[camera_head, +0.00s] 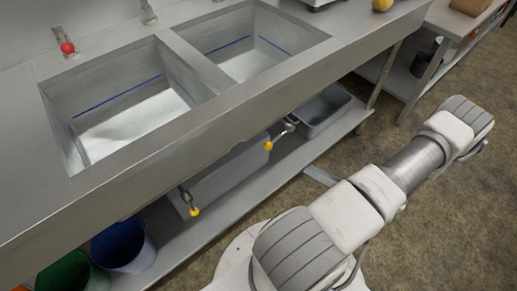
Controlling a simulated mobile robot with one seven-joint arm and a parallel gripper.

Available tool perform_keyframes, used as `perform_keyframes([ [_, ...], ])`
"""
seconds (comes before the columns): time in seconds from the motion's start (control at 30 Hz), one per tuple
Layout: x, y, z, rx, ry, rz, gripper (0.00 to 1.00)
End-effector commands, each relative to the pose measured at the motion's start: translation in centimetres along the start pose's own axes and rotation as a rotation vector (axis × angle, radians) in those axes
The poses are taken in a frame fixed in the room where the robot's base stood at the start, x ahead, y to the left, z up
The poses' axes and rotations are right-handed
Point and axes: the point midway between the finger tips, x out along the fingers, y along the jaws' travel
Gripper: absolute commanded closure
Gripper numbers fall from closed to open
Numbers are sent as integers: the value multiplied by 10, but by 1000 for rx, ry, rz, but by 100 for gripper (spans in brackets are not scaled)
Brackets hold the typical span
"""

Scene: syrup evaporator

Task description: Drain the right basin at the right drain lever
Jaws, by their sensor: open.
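The right basin (217,62) is a square grey metal basin sunk in the counter, at the top middle. A blue line runs around its inner walls, and its floor area looks pale; I cannot tell how much liquid is in it. The right drain lever (268,146) is a short metal lever with a yellow knob, under the counter's front edge. The left drain lever (195,211) has a similar yellow knob, further left and lower. My arm reaches from the bottom middle to the right, apart from both levers. My gripper is not in view.
The left basin (173,60) has a similar blue line. A red-knobbed tap (67,47) stands behind it. On the lower shelf are grey tubs (325,113). Blue (123,246) and green (72,272) buckets stand at bottom left. Open floor (440,215) lies at right.

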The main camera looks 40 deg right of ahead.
Motion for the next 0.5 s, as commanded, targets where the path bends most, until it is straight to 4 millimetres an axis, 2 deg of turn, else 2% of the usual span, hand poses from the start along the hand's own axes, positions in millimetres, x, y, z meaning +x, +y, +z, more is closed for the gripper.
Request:
perform_keyframes([
  [0.13, -2, -5, -7, 35, -37, -12, 31],
  [0.23, 8, -5, -6, 37, -39, -11, 31],
  [0.37, 30, -5, -6, 37, -36, -9, 31],
  [0.5, 61, -5, -6, 35, -34, -9, 31],
])
